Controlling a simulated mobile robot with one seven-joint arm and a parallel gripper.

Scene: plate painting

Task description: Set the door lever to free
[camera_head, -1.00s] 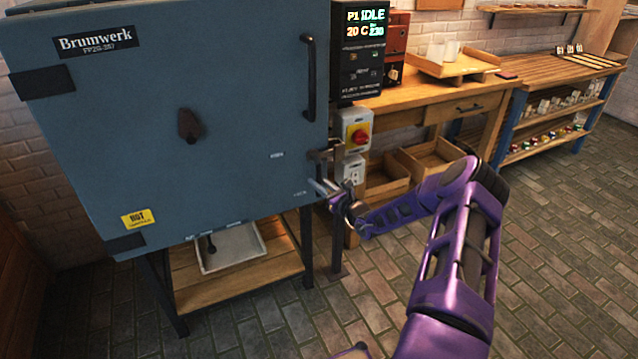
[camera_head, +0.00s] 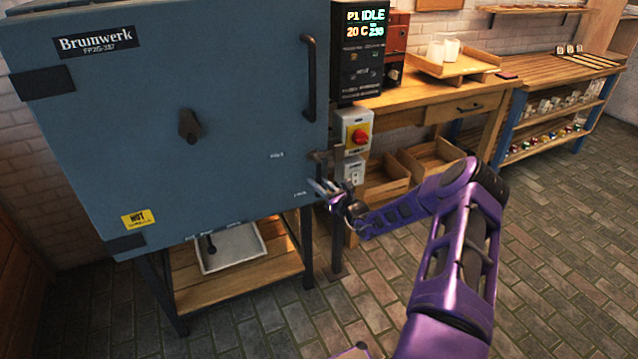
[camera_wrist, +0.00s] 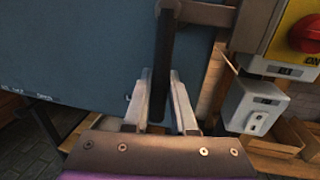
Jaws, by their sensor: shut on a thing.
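The door lever (camera_wrist: 166,60) is a dark bar at the right edge of the blue kiln door (camera_head: 120,90). In the wrist view it hangs straight down from a brown latch bracket (camera_wrist: 208,13). My gripper (camera_wrist: 163,98) has one pale finger on each side of the lever's lower part and is shut on it. In the head view my gripper (camera_head: 321,189) is at the door's lower right edge, just below the bracket (camera_head: 324,155). The lever is mostly hidden there. Small pale marks beside it on the door are too small to read.
A box with a red knob (camera_head: 358,136) and a grey socket box (camera_head: 352,171) stand close to the right of the lever. A black door handle (camera_head: 309,78) is above. A wooden bench (camera_head: 420,98) with open crates is to the right. The floor in front is clear.

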